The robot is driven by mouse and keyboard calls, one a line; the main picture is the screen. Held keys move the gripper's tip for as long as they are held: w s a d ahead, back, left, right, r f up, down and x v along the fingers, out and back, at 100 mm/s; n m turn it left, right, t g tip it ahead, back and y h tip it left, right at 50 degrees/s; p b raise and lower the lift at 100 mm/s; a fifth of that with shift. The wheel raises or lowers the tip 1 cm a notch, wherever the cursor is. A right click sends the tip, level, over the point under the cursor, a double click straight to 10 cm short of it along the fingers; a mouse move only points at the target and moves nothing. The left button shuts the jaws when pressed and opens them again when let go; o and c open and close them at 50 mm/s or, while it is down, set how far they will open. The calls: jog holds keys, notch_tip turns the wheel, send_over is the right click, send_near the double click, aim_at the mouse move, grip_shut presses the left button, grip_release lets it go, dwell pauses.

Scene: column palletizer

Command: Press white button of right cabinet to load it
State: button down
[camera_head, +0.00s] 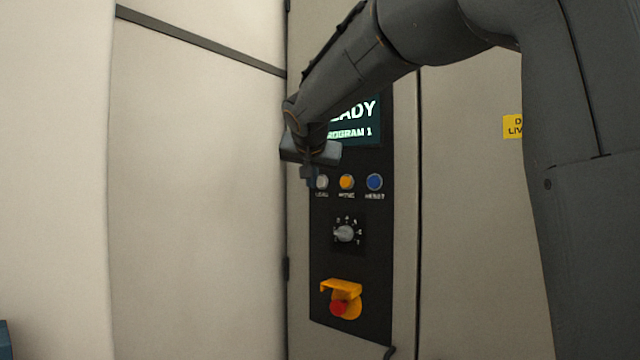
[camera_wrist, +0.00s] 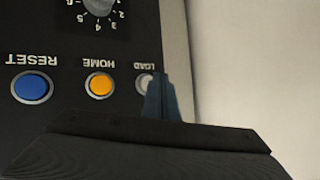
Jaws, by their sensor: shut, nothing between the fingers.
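The white LOAD button (camera_head: 322,182) is the leftmost of three in a row on the cabinet's black control panel (camera_head: 376,255). My gripper (camera_head: 308,176) is shut and empty, just left of the white button in the head view. In the wrist view, upside down, the white button (camera_wrist: 145,84) is partly covered by the shut fingers of my gripper (camera_wrist: 160,82). I cannot tell whether the fingertips touch it. The screen (camera_head: 362,122) above reads READY and PROGRAM 1, partly hidden by my arm.
An orange HOME button (camera_head: 347,182) and a blue RESET button (camera_head: 375,182) sit right of the white one. Below are a rotary dial (camera_head: 346,233) and a red emergency stop (camera_head: 338,307) in a yellow guard. A yellow label (camera_head: 513,127) is on the right door.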

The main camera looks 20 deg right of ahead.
jog(key=shift+d, duration=0.1)
dwell(0.7)
jog(key=shift+w+d, duration=0.25)
jog(key=shift+w+d, duration=0.2)
jog(key=shift+d, duration=0.1)
dwell(0.8)
jog(key=shift+s+a+b, duration=0.1)
jog(key=shift+a+b, duration=0.05)
jog(key=shift+b, duration=0.15)
jog(key=shift+s+a+b, duration=0.35)
jog(key=shift+a+b, duration=0.15)
jog(key=shift+b, duration=0.05)
jog(key=s+a+b, duration=0.1)
jog(key=a, duration=0.1)
jog(key=s+a+b, duration=0.2)
jog(key=shift+b, duration=0.3)
dwell(0.3)
